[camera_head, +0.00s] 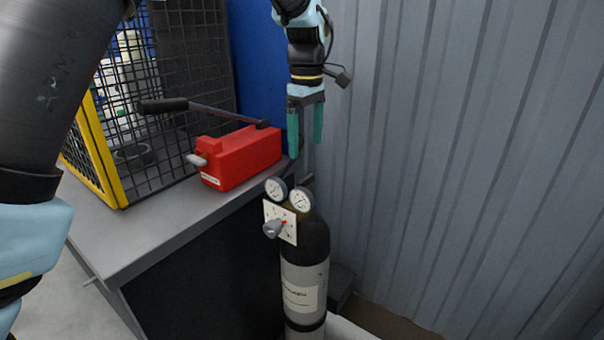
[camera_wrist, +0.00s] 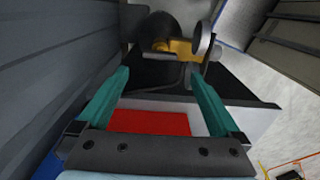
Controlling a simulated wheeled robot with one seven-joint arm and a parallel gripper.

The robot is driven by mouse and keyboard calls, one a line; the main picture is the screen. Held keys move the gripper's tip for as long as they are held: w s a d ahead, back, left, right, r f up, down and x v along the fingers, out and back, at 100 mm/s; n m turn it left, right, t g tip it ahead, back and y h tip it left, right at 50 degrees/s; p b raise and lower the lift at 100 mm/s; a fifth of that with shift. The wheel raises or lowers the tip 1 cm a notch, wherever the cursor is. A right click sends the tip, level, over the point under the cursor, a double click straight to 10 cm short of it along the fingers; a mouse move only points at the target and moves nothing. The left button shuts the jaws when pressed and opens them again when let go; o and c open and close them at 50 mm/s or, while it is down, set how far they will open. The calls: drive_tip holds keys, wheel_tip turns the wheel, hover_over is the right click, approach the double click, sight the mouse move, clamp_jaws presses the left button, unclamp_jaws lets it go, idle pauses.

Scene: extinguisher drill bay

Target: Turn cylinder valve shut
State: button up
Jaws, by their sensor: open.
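A dark gas cylinder (camera_head: 304,244) with a grey band and white label stands upright beside the bench. Two round gauges (camera_head: 301,200) sit at its top. A white marked plate (camera_head: 285,231) with a grey knob (camera_head: 272,229) is on its front. My gripper (camera_head: 305,149) is open and empty, fingers pointing down, above the cylinder top and apart from it. In the wrist view my gripper (camera_wrist: 158,76) has its teal fingers spread. The brass-coloured valve fitting (camera_wrist: 180,47) and a gauge (camera_wrist: 203,39) show beyond the fingertips. The knob's face cannot be made out there.
A red box (camera_head: 242,157) lies on the grey bench (camera_head: 150,229), left of my gripper. A dark-gripped lever (camera_head: 205,108) extends above it. A corrugated wall (camera_head: 440,150) is close on the right.

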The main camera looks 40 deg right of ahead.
sight(306, 178)
wheel_tip(306, 178, down, 9)
drive_tip(key=shift+r+p, duration=0.15)
drive_tip(key=shift+p, duration=0.5)
drive_tip(key=shift+c, duration=0.2)
drive_tip(key=c, duration=1.2)
